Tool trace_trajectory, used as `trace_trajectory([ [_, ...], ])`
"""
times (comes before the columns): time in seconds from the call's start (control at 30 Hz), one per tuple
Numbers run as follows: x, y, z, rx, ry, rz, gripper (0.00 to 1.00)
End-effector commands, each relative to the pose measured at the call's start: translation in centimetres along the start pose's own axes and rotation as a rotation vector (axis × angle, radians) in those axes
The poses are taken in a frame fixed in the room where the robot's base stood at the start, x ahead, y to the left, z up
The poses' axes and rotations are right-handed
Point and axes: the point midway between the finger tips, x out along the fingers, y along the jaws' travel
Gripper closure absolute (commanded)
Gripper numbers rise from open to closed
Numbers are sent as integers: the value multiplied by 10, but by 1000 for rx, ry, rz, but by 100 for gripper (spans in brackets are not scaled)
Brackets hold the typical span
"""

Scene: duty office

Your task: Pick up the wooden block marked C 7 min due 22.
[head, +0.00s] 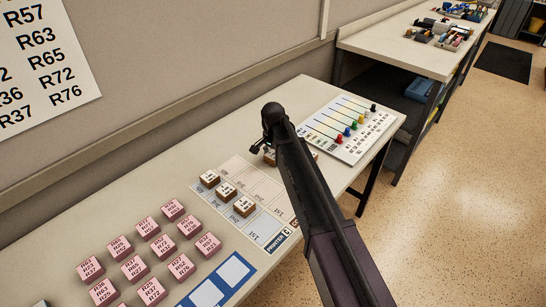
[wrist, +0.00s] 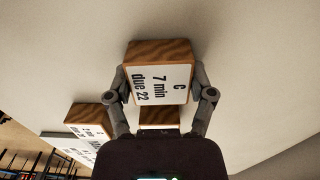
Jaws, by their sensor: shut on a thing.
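The wooden block marked C 7 min due 22 (wrist: 165,83) shows in the wrist view, with a white labelled face and wood-grained sides. My gripper (wrist: 160,90) has a finger on each side of it and is shut on it. Two more wooden blocks show in the wrist view: one at lower left (wrist: 88,117), its label only partly readable, and one mostly hidden behind my gripper (wrist: 160,118). In the head view my arm hides the gripper's tips and most of the held block.
Several wooden blocks (head: 226,191) stand on a printed sheet (head: 266,190). Pink blocks (head: 134,268) stand in rows at the front left. A white board with coloured pegs (head: 345,128) lies right of my arm. The table (head: 150,175) is bare along the wall.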

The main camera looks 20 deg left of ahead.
Motion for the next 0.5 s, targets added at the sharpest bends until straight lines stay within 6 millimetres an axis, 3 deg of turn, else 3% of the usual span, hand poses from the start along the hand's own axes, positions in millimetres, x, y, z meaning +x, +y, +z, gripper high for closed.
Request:
trace_trajectory([
  [0.5,-39,0,0,0,0,0,77],
])
